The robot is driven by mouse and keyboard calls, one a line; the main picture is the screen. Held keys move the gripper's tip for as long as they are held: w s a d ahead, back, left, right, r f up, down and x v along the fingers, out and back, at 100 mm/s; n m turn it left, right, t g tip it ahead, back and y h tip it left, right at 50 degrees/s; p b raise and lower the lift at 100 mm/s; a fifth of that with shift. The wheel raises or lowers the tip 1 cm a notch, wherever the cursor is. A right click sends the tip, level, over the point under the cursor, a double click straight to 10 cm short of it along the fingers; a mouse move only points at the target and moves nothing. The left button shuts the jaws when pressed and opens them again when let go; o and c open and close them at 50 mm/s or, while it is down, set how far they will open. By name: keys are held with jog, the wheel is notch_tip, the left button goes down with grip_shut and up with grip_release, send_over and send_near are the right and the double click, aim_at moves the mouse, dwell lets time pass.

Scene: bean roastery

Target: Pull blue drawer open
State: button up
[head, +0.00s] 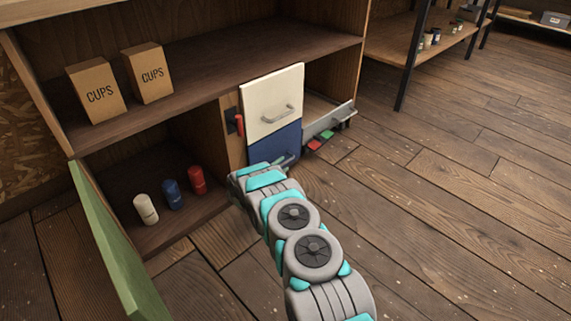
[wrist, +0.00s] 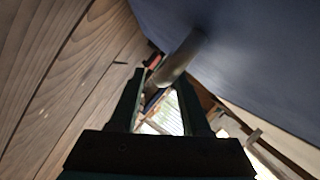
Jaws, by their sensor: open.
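The blue drawer (head: 274,144) sits under a white drawer (head: 272,101) in the wooden cabinet. Their fronts look about level with each other. In the wrist view the blue front (wrist: 250,45) fills the upper right, and a grey bar handle (wrist: 180,60) stands out from it. My gripper (wrist: 160,85) is open, with its two dark fingers pointing at the handle. The handle's near end shows between the fingertips; I cannot tell whether they touch it. In the head view my arm hides the gripper and the lower part of the blue drawer.
A grey panel with a handle (head: 329,120) juts out right of the drawers, with red and green pieces (head: 320,140) below it. A green door (head: 113,245) stands open at left. Canisters (head: 172,194) and cup boxes (head: 96,91) stand inside the cabinet. Floor at right is clear.

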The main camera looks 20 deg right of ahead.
jog(key=shift+x, duration=1.45)
jog(key=shift+c, duration=0.4)
grip_shut()
